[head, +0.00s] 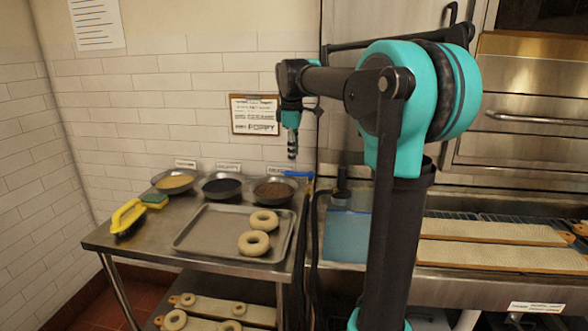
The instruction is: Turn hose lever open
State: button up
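A small blue lever (298,174) lies roughly level at the back right corner of the steel table, by the wall. A brass-coloured fitting and dark hoses (313,225) show at its right end, with the hoses hanging down beside the table. My gripper (292,156) points straight down from my arm. In the picture it is a little above the lever's left part, with a gap between them. The gripper looks narrow and dark from here, and whether its fingers are open or shut is unclear. Nothing is seen in it.
The steel table (105,238) holds a tray (205,240) with two bagels, several seed bowls (221,186), a yellow brush (127,216) and a sponge (154,200). A blue-lit basin (346,236) and bagel boards (490,255) are to the right.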

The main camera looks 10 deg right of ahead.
jog(key=f, duration=0.4)
jog(key=w+f, duration=0.1)
jog(key=f, duration=0.1)
jog(key=shift+w+d+f, duration=0.1)
jog(key=shift+d+f, duration=0.1)
jog(key=shift+d, duration=0.05)
grip_shut()
